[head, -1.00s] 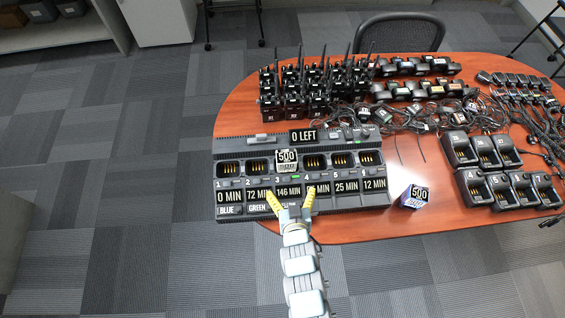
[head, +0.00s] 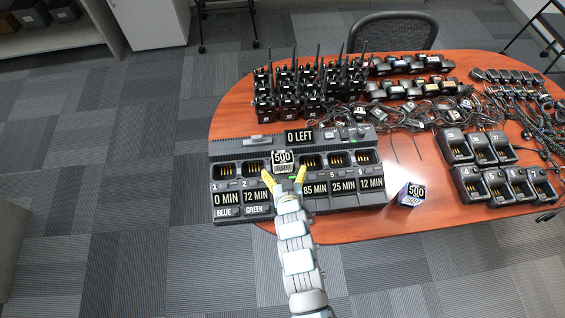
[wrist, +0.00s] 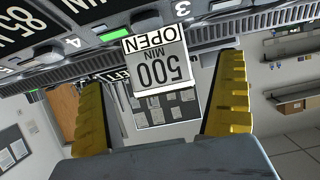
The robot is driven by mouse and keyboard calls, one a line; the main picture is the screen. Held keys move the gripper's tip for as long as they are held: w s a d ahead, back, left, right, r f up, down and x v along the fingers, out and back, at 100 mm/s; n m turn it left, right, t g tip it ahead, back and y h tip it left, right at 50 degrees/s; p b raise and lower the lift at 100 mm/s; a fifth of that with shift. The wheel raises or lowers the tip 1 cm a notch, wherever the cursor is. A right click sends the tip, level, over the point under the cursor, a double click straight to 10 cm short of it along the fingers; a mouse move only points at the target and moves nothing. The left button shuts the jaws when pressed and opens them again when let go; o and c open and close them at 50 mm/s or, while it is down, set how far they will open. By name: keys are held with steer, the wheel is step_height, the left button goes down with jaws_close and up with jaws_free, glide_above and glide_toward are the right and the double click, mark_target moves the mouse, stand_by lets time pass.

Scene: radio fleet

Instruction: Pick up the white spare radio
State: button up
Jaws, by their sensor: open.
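A small white block labelled "500" (head: 283,161) sits at the third slot of the black charger (head: 226,147). In the wrist view the white block (wrist: 158,68) reads "500 MIN OPEN" upside down and appears between the fingers, beyond their tips. A second block marked "500" (head: 411,195), white and bluish, stands on the table right of the charger. I cannot tell for certain which is the white spare radio. My gripper (head: 284,179) has yellow fingers, open on either side just in front of the slot block, with nothing held. The arm covers the third minute label.
Several black radios with upright antennas (head: 290,92) stand behind the charger. Tangled cables (head: 400,113) and small chargers (head: 490,150) fill the table's right side. The charger shows minute labels and "0 LEFT" (head: 299,136). Bare table (head: 340,228) lies in front.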

mark_target(283, 166)
steer(key=shift+x, duration=2.55)
steer(key=shift+d+r, duration=0.1)
steer(key=shift+r, duration=0.05)
steer(key=shift+c, duration=0.3)
steer(key=c, duration=1.2)
